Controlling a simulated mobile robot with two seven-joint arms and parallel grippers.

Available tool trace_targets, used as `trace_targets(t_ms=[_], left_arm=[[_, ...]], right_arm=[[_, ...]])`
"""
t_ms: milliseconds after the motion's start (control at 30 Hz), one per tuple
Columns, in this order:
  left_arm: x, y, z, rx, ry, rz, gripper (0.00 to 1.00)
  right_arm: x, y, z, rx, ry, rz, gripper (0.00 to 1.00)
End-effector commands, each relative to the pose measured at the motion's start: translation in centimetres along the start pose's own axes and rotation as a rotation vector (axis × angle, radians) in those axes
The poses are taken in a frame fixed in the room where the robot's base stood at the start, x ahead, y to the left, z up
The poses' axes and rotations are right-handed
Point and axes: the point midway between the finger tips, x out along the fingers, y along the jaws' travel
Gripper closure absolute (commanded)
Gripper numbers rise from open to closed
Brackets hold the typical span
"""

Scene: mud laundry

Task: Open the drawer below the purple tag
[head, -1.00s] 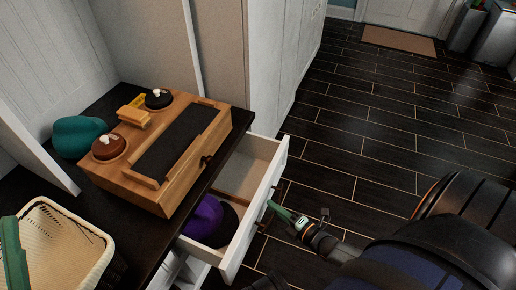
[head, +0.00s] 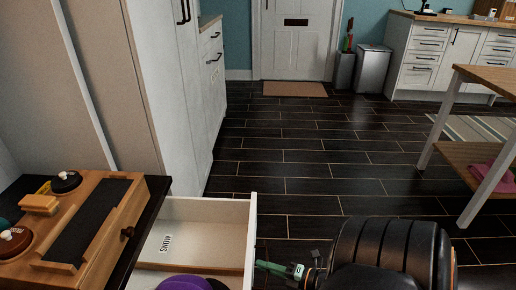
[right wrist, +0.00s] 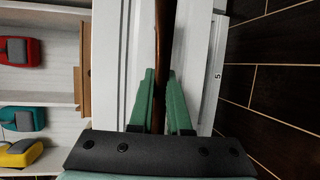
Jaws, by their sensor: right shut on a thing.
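The white drawer (head: 245,235) is pulled out from under the dark countertop at the lower left of the head view. A purple item (head: 184,283) lies inside it, partly cut off by the picture edge. My right gripper (head: 270,267), with green fingers, is at the drawer's outer front. In the right wrist view its fingers (right wrist: 160,85) are shut around a thin brown handle bar (right wrist: 160,40) along the white drawer front (right wrist: 188,60). I see no purple tag. My left gripper is not in view.
A wooden box (head: 85,225) with a dark top panel stands on the countertop. A tall white cabinet (head: 135,90) is behind the drawer. Dark tiled floor (head: 320,170) is open toward the white door (head: 297,50). A wooden table (head: 485,80) stands at right.

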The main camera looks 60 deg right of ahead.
Motion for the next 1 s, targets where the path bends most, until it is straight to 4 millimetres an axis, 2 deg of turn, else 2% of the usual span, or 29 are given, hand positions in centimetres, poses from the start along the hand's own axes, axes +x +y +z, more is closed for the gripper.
trace_targets(t_ms=[367, 400, 633, 867, 1000], left_arm=[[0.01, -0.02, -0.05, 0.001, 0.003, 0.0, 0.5], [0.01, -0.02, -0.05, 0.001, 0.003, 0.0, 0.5], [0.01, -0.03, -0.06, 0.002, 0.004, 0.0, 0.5], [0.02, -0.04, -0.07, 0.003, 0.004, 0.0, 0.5], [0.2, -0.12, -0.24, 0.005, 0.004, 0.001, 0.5]], right_arm=[[-0.14, -0.04, 0.06, -0.002, 0.001, -0.001, 1.0], [-0.14, -0.05, 0.06, -0.002, 0.001, -0.001, 0.81], [-0.12, -0.04, 0.07, -0.002, 0.0, -0.001, 0.55], [-0.11, -0.02, 0.08, -0.001, 0.0, -0.001, 0.55], [-0.93, 0.0, 0.1, -0.001, -0.001, -0.003, 0.55]])
